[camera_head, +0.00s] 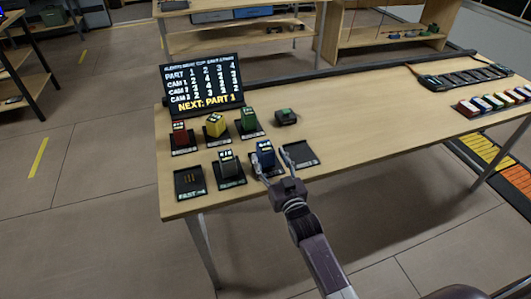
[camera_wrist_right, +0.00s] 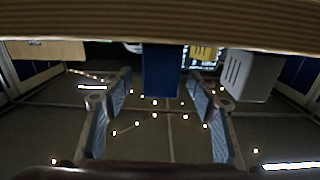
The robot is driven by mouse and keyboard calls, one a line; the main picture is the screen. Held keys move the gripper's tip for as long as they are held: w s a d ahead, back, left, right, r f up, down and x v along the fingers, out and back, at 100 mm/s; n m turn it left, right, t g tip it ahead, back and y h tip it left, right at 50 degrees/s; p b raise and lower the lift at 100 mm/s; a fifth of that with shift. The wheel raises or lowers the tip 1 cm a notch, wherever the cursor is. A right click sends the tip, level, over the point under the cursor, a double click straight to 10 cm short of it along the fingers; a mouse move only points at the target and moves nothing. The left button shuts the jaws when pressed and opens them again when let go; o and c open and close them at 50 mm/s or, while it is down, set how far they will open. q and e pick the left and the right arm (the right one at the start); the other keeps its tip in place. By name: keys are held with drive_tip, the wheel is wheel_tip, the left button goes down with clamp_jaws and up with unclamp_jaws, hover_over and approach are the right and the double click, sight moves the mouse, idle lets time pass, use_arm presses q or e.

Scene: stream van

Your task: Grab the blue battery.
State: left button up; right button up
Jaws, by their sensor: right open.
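The blue battery (camera_head: 265,151) stands on a small black pad in the front row of the table in the head view. My right gripper (camera_head: 271,162) is open at the table's front, its fingers pointing at the blue battery. In the right wrist view the blue battery (camera_wrist_right: 161,72) shows at the top middle, in line with the gap between the two open fingers (camera_wrist_right: 159,78). My left gripper is not in view.
A grey battery (camera_head: 228,164) stands close on the left; it also shows in the wrist view (camera_wrist_right: 250,74). Red (camera_head: 180,134), yellow (camera_head: 215,125) and green (camera_head: 250,121) batteries stand behind, before a black display board (camera_head: 203,86). An empty pad (camera_head: 301,155) lies right. The table's middle is clear.

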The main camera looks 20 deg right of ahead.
sight(266, 149)
drive_tip(key=w, duration=0.2)
drive_tip(key=shift+w+a+r, duration=0.1)
drive_tip(key=shift+w+r, duration=0.05)
drive_tip(key=shift+w, duration=0.7)
drive_tip(key=c, duration=1.1)
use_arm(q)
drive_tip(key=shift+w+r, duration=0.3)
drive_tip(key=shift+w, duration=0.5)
use_arm(e)
clamp_jaws()
drive_tip(key=shift+r, duration=0.1)
